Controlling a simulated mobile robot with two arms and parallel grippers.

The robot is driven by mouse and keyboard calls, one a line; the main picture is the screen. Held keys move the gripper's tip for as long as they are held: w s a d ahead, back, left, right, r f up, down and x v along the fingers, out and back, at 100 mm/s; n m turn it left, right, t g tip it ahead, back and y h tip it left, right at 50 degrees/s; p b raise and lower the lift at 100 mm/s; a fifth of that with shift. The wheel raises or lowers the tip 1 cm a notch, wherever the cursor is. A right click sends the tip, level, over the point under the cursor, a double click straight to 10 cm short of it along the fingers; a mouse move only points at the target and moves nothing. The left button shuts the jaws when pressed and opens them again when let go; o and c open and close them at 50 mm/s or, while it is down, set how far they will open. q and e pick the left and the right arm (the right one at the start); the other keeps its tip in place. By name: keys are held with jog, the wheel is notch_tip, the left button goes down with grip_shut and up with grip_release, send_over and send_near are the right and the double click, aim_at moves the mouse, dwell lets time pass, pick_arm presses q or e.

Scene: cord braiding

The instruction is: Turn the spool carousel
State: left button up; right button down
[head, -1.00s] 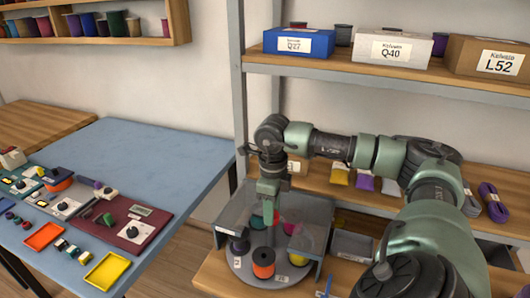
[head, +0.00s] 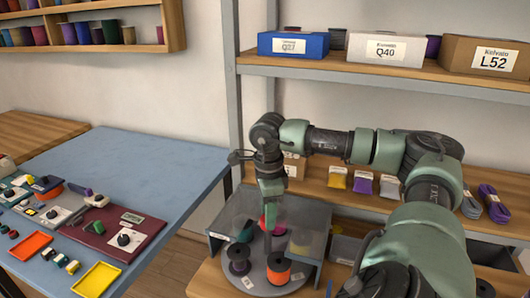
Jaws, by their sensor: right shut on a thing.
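The spool carousel (head: 262,288) is a round grey turntable inside a grey, partly see-through housing (head: 309,262) on the lower shelf. An orange spool (head: 278,269) stands at its front right and a dark purple spool (head: 239,261) at its front left. Farther back are a teal spool (head: 243,232), a pinkish-red spool and a yellow one, partly hidden. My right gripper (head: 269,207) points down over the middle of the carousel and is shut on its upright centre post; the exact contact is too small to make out. My left gripper is out of view.
Above, a shelf carries a blue box (head: 294,44), a white box (head: 388,49) and a brown box (head: 486,55). Cord bundles (head: 489,203) lie on the shelf behind my right arm. The blue table (head: 150,163) at left holds trays and devices; its far part is clear.

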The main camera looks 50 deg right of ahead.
jog(key=shift+n+b, duration=0.45)
jog(key=shift+n, duration=2.75)
jog(key=shift+n+b, duration=0.35)
jog(key=shift+n, duration=0.05)
jog(key=c, duration=0.9)
grip_release()
notch_tip(320, 180, up, 8)
jog(key=shift+f+p, duration=0.15)
jog(key=shift+p, duration=0.35)
